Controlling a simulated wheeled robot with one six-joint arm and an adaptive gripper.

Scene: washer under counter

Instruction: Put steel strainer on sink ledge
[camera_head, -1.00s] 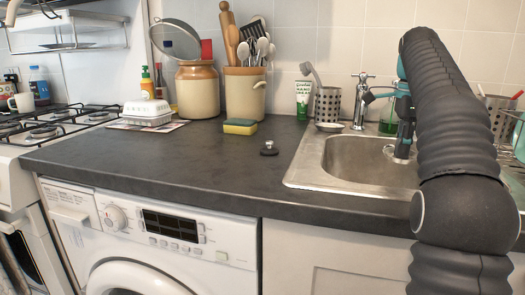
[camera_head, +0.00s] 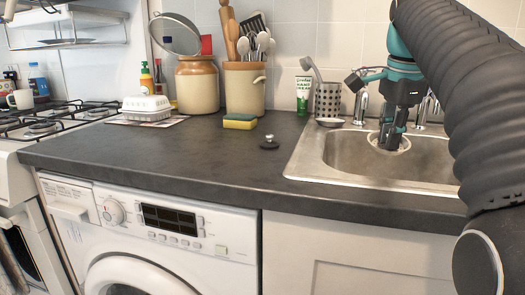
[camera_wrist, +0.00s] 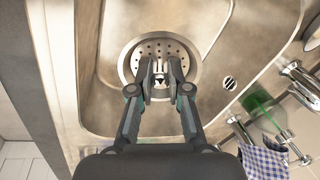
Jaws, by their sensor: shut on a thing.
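The steel strainer (camera_head: 404,147) is a round metal disc with holes and a wide rim. My gripper (camera_head: 390,138) is shut on its middle and holds it over the sink basin, towards the back. In the wrist view the strainer (camera_wrist: 160,46) faces the camera with its holes showing, and the fingertips of my gripper (camera_wrist: 161,72) meet at its centre post. The fingers cover its near part. The steel sink (camera_head: 340,160) has a flat ledge around the basin. Whether the strainer touches the basin, I cannot tell.
Taps (camera_head: 361,107) stand behind the basin, close to my gripper. A small dish (camera_head: 330,122) sits at the sink's back left corner, before a perforated utensil holder (camera_head: 327,100). A black plug (camera_head: 269,142) and a sponge (camera_head: 240,121) lie on the counter. The front counter is clear.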

